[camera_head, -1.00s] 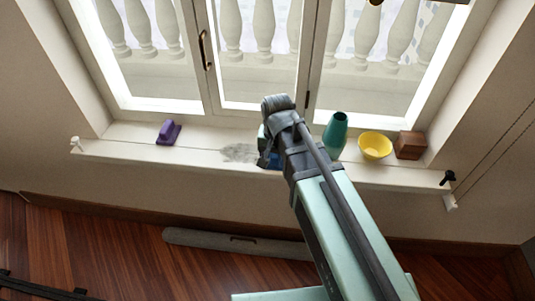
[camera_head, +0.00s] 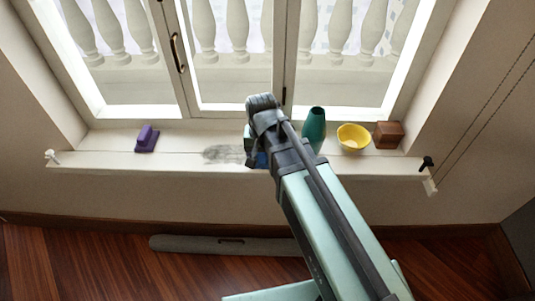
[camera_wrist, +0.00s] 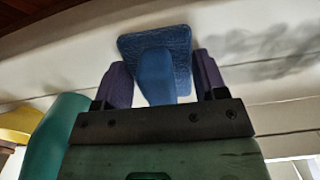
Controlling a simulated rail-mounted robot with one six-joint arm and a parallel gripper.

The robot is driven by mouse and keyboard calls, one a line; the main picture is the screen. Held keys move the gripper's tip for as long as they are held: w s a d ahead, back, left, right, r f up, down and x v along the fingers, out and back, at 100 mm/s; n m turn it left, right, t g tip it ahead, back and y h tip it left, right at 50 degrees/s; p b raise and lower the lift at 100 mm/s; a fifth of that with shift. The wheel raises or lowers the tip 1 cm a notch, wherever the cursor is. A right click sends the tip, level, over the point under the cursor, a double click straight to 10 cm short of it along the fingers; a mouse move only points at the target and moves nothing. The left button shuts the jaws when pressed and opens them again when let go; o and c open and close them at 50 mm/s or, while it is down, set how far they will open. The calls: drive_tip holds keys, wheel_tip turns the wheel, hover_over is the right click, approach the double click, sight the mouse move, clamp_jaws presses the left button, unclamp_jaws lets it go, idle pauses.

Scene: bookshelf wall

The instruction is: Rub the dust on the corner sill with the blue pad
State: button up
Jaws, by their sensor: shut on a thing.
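The blue pad (camera_wrist: 155,42) has a raised blue handle (camera_wrist: 157,78). My gripper (camera_wrist: 160,78) is shut on this handle, one dark finger on each side. In the head view my gripper (camera_head: 258,150) is low over the sill, and a little of the blue pad (camera_head: 262,160) shows beside it. The grey dust smudge (camera_head: 224,154) lies on the pale sill (camera_head: 110,157), just left of the pad. In the wrist view the dust (camera_wrist: 275,50) is right of the pad. I cannot tell whether the pad touches the sill.
A purple handled block (camera_head: 147,139) stands left on the sill. A teal vase (camera_head: 314,130), yellow bowl (camera_head: 353,138) and wooden box (camera_head: 388,135) stand to the right of my gripper. Window frames rise behind. Small pegs, white (camera_head: 52,156) and black (camera_head: 427,163), mark the sill's ends.

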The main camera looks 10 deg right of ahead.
sight(235, 153)
drive_tip(key=shift+w+a, duration=0.7)
drive_tip(key=shift+a, duration=2.45)
drive_tip(key=shift+w+a, duration=0.65)
drive_tip(key=shift+a, duration=2.5)
drive_tip(key=shift+w+a, duration=0.7)
drive_tip(key=shift+a, duration=2.45)
drive_tip(key=shift+w+d+f, duration=0.1)
drive_tip(key=shift+w+d, duration=0.1)
drive_tip(key=shift+w, duration=0.45)
drive_tip(key=shift+w+d, duration=0.15)
drive_tip(key=shift+w, duration=0.45)
drive_tip(key=shift+s+d, duration=0.35)
drive_tip(key=shift+d, duration=1.35)
drive_tip(key=shift+s+d, duration=0.4)
drive_tip(key=shift+d, duration=1.35)
drive_tip(key=shift+s+d, duration=0.35)
drive_tip(key=shift+d, duration=1.35)
drive_tip(key=shift+s+d+f, duration=0.1)
drive_tip(key=shift+s+d, duration=0.3)
drive_tip(key=shift+d, duration=1.25)
drive_tip(key=shift+s+d, duration=0.35)
drive_tip(key=shift+d, duration=1.35)
drive_tip(key=shift+s+d+f, duration=0.1)
drive_tip(key=shift+s+d, duration=0.3)
drive_tip(key=shift+d, duration=1.25)
drive_tip(key=shift+r, duration=0.2)
drive_tip(key=shift+f, duration=0.1)
